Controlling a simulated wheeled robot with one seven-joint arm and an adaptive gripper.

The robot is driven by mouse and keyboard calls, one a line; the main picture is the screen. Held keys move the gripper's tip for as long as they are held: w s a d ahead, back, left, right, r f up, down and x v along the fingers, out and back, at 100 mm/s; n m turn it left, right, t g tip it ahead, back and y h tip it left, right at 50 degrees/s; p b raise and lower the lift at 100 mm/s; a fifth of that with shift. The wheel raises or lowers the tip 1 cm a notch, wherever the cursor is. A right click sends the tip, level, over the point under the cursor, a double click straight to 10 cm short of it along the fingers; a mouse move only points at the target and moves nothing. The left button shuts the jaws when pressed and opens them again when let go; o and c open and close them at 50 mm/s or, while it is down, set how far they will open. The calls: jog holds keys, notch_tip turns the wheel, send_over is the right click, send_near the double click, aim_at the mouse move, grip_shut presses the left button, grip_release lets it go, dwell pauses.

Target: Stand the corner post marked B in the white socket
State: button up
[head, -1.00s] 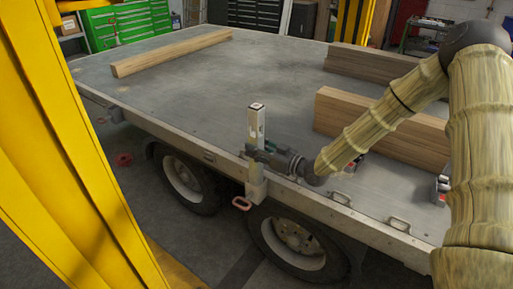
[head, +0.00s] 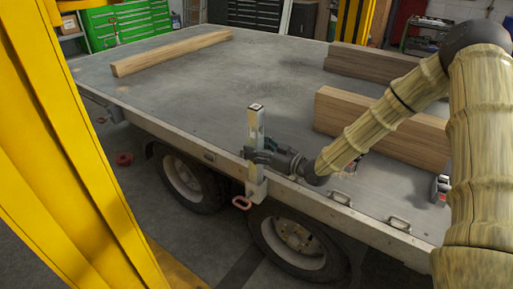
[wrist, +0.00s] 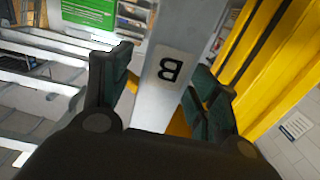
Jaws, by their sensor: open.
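The corner post (head: 257,122) is a pale metal upright at the near edge of the trailer bed. In the wrist view its face carries the letter B (wrist: 171,68). Its lower end goes down to the pale socket (head: 257,188) on the trailer's side; the seat inside is hidden. My gripper (head: 259,156) is around the post just above the socket. In the wrist view my gripper (wrist: 161,68) is open, one dark finger on each side of the post, with a gap visible on the left.
A yellow column (head: 60,130) stands close at the left. A red handle (head: 242,203) is beside the socket.

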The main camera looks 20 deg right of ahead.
jog(key=v, duration=1.2)
jog(key=s+a+f+m+g+h+p, duration=0.2)
jog(key=s+a+f+m+g+h, duration=0.15)
jog(key=s+f, duration=0.45)
jog(key=s+a+f+m+g+h+p, duration=0.1)
jog(key=s+a+f+m+g+h, duration=0.2)
jog(key=f, duration=0.8)
jog(key=s+f+g+h+p, duration=0.1)
jog(key=s+f+g, duration=0.3)
jog(key=s, duration=1)
jog(key=s+a+f+m+g+h+p, duration=0.1)
jog(key=s+f, duration=0.4)
jog(key=s, duration=0.9)
jog(key=g+h+p, duration=0.1)
jog(key=g+h, duration=0.1)
jog(key=shift+f+g, duration=0.2)
jog(key=shift+g, duration=0.15)
jog(key=shift+w+m+h, duration=0.1)
jog(key=shift+m+h, duration=0.15)
